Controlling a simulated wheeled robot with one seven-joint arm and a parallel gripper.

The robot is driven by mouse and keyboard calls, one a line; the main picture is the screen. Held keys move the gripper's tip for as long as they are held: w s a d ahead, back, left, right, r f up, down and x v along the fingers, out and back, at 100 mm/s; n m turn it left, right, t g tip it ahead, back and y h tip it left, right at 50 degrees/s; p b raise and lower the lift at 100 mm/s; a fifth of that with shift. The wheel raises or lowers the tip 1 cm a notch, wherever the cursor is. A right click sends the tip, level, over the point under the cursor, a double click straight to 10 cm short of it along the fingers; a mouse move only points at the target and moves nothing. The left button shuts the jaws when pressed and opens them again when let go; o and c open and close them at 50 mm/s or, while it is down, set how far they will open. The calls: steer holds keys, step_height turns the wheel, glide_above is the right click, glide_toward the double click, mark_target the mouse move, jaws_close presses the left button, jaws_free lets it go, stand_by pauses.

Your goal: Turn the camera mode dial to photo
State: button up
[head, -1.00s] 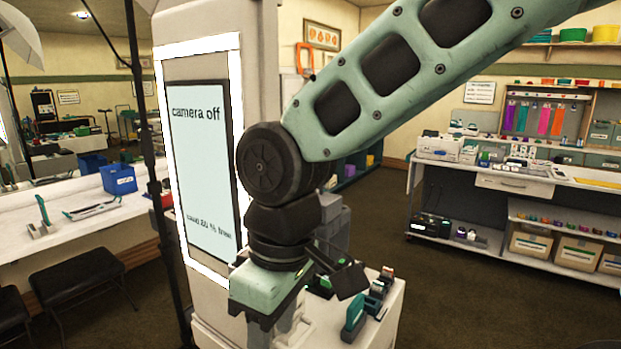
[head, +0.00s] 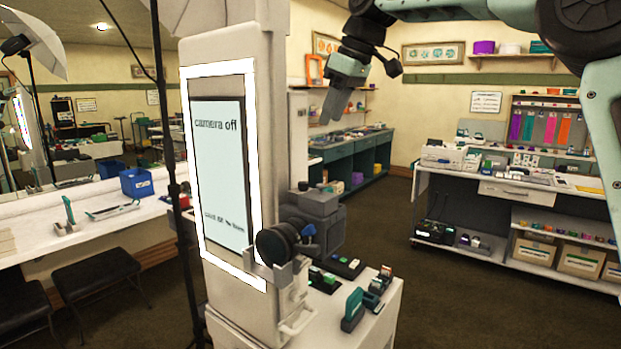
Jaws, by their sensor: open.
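A dark grey camera (head: 318,212) with a round black lens (head: 272,246) stands beside the white booth column (head: 262,120), above a small white table. Its mode dial is too small to make out, so I cannot tell its setting. The booth screen (head: 220,170) reads "camera off", with a smaller line below that is hard to read. My gripper (head: 333,108) is up in the air, above and a little right of the camera, pointing down and clear of it. It is open and holds nothing that I can see.
The white table (head: 385,310) carries a strip with green buttons (head: 325,279) and a green stamp-like item (head: 353,310). A thin black stand (head: 175,200) rises left of the column. Open floor lies right of the table, before a shelved workbench (head: 470,215).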

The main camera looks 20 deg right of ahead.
mark_target(304, 183)
steer(key=p+x, duration=0.2)
steer(key=x, duration=1.4)
steer(key=shift+f, duration=0.15)
jaws_close()
steer(key=shift+a+m, duration=0.15)
steer(key=shift+m, duration=0.15)
steer(key=m, duration=0.1)
steer(key=m+h, duration=0.1)
steer(key=m, duration=0.1)
steer(key=m+t+h+b, duration=0.1)
steer(key=m, duration=0.1)
steer(key=shift+a, duration=0.3)
steer(key=m+h, duration=0.2)
steer(key=m, duration=0.4)
steer(key=shift+a, duration=0.15)
